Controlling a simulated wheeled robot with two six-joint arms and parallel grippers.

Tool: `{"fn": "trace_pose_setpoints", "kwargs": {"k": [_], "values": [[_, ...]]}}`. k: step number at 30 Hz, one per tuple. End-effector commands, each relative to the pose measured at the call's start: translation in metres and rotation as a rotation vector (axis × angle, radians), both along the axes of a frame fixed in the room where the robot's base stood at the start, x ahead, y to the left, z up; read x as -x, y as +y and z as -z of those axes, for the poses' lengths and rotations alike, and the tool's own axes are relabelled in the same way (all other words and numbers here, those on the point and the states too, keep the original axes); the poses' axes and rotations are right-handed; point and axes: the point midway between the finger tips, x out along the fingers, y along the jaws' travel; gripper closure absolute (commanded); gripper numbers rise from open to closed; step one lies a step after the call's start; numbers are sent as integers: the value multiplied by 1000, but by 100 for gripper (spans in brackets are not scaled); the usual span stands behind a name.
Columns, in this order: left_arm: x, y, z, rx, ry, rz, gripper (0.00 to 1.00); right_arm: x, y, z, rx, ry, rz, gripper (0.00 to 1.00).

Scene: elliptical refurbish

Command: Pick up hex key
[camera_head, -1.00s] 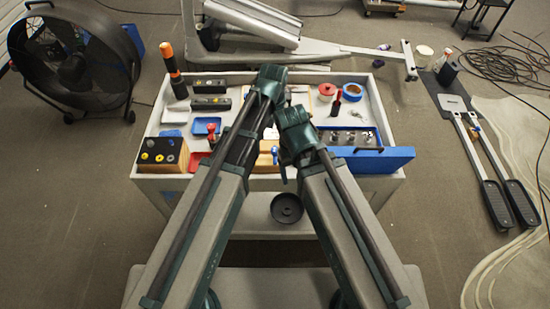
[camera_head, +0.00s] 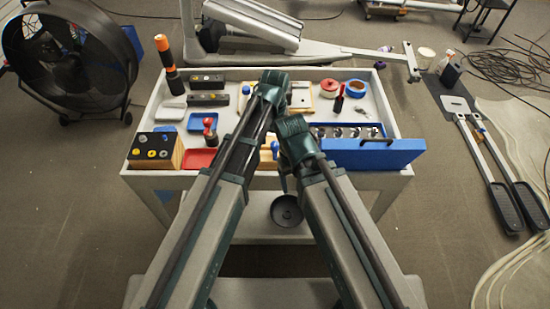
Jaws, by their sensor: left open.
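No hex key can be made out for certain. A small thin metal item (camera_head: 362,112) lies at the right of the white worktable (camera_head: 388,100), near the blue drawer; it is too small to name. My left arm comes in from the left and bends at its elbow over the middle of the table. My left gripper is largely hidden by my arms, and its fingertips cannot be picked out. My right arm bends just beside it. My right gripper is hidden behind the arm. No held object shows.
An open blue drawer tray (camera_head: 375,156) holds several metal pieces. A wooden block with a dark top (camera_head: 152,152), a red tray (camera_head: 200,159), a blue tray (camera_head: 199,122) and an orange-and-black flashlight (camera_head: 165,55) stand at left. Blue tape (camera_head: 355,88) is at back right.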

Motion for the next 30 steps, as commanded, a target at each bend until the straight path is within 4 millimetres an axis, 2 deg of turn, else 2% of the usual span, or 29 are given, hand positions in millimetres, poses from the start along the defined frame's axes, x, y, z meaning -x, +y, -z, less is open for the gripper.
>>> {"fn": "trace_pose_setpoints", "kwargs": {"k": [1, 11, 24, 30], "values": [[0, 0, 10, 0, 0, 0, 26, 0, 0, 10, 0, 0, 0, 27], [1, 0, 14, 0, 0, 0, 26, 0, 0, 14, 0, 0, 0, 27], [5, -1, 62, 0, 0, 0, 26, 0, 0, 62, 0, 0, 0, 27], [5, -1, 62, 0, 0, 0, 26, 0, 0, 62, 0, 0, 0, 27]]}}
